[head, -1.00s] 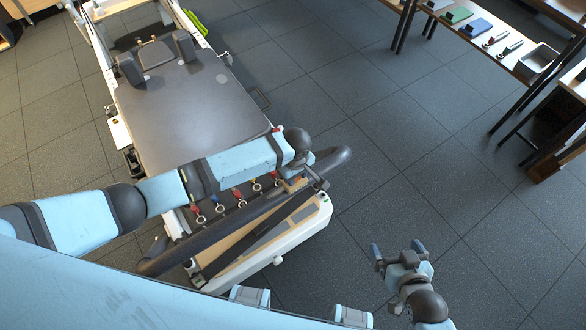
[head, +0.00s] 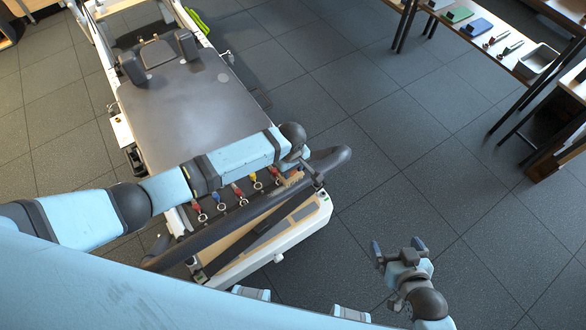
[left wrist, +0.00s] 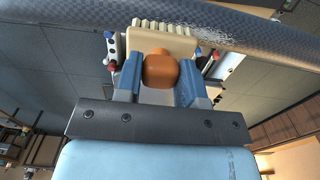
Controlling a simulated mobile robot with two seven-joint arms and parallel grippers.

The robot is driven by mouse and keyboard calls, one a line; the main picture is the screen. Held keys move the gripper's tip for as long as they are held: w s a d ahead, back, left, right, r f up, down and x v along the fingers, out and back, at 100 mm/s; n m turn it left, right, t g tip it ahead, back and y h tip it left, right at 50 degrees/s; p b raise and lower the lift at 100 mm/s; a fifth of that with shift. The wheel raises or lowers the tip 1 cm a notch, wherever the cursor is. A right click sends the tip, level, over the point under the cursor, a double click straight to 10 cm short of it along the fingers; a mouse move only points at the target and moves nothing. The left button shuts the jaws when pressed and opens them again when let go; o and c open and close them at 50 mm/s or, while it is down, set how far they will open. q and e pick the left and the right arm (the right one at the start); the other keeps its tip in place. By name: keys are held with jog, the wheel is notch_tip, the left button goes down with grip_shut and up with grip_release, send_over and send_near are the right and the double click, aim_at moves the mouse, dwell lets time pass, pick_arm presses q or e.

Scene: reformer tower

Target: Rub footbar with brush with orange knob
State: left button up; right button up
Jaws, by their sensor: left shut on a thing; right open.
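The footbar (head: 333,160) is a dark padded bar crossing the near end of the reformer; in the left wrist view the footbar (left wrist: 250,32) spans the top. My left gripper (head: 312,178) is at the right part of the footbar. In the left wrist view my left gripper (left wrist: 160,76) is shut on the orange knob (left wrist: 160,69) of the brush. The brush (left wrist: 165,41) has a pale block with light bristles facing the footbar. The brush (head: 290,180) lies at the bar in the head view; I cannot tell if the bristles touch. My right gripper (head: 398,250) is open and empty above the floor.
The reformer carriage (head: 185,105) has a dark pad, with several ringed springs (head: 220,205) below it. A table (head: 500,62) with small items and a metal tray (head: 537,62) stands at upper right. The floor (head: 400,130) between is clear.

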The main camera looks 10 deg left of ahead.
pick_arm(q)
jog(key=shift+s+d+r+p, duration=0.15)
jog(key=shift+s+d+p, duration=0.3)
jog(key=shift+s+p, duration=0.15)
jog(key=shift+s+d+f+p, duration=0.25)
jog(key=shift+s+d+p, duration=0.35)
jog(key=shift+s+d, duration=0.05)
jog(key=shift+w+a+r+p, duration=0.2)
jog(key=shift+w+a+p, duration=0.3)
jog(key=shift+w+a, duration=0.7)
jog(key=shift+s+d+f+p, duration=0.15)
jog(key=shift+s+d+p, duration=0.8)
jog(key=shift+s+d, duration=0.25)
jog(key=shift+w+a+p, duration=0.35)
jog(key=shift+w+a, duration=0.8)
jog(key=shift+w, duration=0.1)
jog(key=shift+r, duration=0.25)
jog(key=shift+r+p, duration=0.9)
jog(key=shift+r, duration=2.05)
